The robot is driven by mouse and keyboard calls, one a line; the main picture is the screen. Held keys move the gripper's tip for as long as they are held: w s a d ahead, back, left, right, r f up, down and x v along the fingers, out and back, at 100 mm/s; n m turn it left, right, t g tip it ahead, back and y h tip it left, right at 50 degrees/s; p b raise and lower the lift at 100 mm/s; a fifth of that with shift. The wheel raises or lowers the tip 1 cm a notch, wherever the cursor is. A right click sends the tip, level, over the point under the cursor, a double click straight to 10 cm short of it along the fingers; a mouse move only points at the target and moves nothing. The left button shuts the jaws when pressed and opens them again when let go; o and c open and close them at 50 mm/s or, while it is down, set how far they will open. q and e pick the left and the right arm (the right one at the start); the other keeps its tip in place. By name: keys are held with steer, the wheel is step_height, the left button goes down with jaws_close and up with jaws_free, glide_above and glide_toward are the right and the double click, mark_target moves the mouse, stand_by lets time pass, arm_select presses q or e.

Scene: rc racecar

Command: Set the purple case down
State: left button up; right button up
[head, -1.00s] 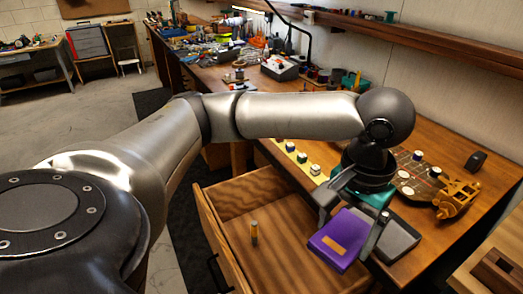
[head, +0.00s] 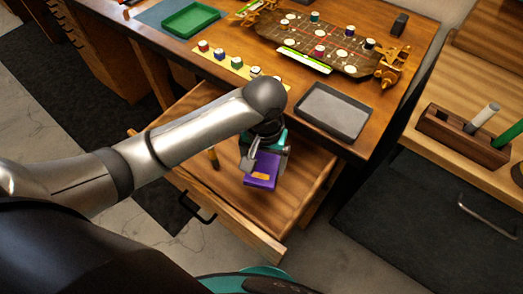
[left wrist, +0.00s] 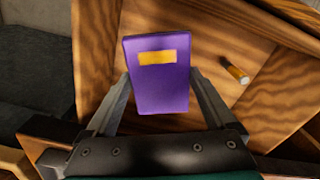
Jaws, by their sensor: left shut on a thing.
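The purple case (head: 261,170) has an orange-yellow label on its face. My left gripper (head: 263,160) is shut on it, with one finger along each side. The case is over the open wooden drawer (head: 225,205); I cannot tell whether it touches the drawer floor. In the left wrist view the case (left wrist: 158,75) sits between the two fingers of the gripper (left wrist: 158,95), with the drawer floor (left wrist: 225,35) behind it. My right gripper is not in view.
On the desk above are a grey tray (head: 333,110), a game board (head: 320,45), a yellow strip with colored pieces (head: 235,62) and a green tray (head: 188,19). A wooden holder (head: 465,135) stands at right.

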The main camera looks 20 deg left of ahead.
arm_select(q)
steer(key=b, duration=0.6)
glide_above(263, 200)
step_height(263, 200, down, 16)
steer(key=shift+s+r, duration=0.1)
step_height(263, 200, down, 4)
steer(key=shift+f+b, duration=0.25)
steer(key=shift+b, duration=0.65)
steer(key=shift+f, duration=0.25)
steer(key=o, duration=1.1)
steer(key=shift+o, duration=0.2)
